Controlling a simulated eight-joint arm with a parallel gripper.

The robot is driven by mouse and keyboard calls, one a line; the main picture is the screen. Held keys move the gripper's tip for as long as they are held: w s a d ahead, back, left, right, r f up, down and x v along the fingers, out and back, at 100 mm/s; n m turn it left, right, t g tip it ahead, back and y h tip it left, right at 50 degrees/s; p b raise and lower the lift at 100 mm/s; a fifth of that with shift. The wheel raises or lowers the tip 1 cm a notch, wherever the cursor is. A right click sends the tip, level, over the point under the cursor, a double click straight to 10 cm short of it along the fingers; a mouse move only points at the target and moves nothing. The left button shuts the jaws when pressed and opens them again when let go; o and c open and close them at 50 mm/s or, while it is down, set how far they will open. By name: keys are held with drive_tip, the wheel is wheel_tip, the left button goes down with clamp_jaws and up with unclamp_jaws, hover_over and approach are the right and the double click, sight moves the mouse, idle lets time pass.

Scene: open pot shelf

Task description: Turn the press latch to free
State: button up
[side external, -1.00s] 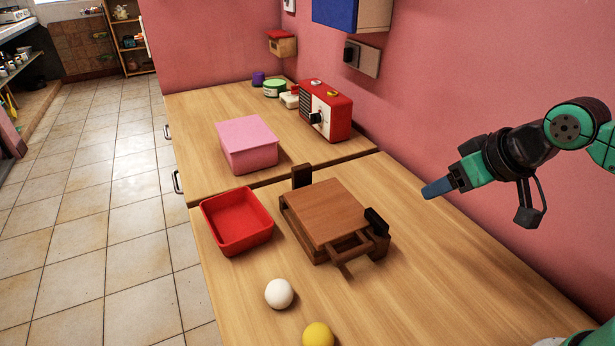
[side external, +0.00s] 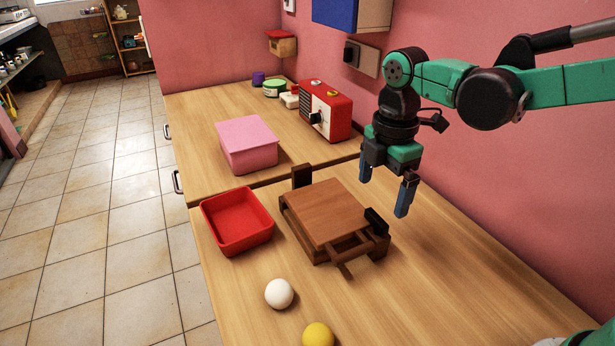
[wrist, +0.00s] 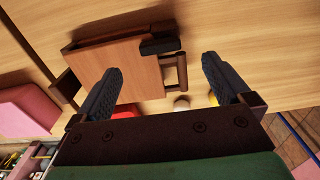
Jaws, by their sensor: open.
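The wooden press (side external: 327,212) stands on the counter, with a brown top board and a handle frame at its front. A black block (side external: 376,221), which looks like the latch, sits at its right corner. In the wrist view the press board (wrist: 118,70) and the black block (wrist: 160,45) show between and beyond my fingers. My gripper (side external: 383,195) is open and empty, pointing down, above and behind the press's right side. Its fingers also show in the wrist view (wrist: 161,65). It appears clear of the press. I cannot tell the latch's exact turn.
A red tray (side external: 236,243) stands left of the press, and a pink lidded box (side external: 247,143) behind it. A white ball (side external: 279,294) and a yellow ball (side external: 318,336) lie in front. A red radio-like box (side external: 325,110) stands near the wall. The counter right of the press is clear.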

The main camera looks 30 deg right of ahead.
sight(377, 217)
drive_tip(key=shift+f, duration=2.75)
drive_tip(key=c, duration=1.3)
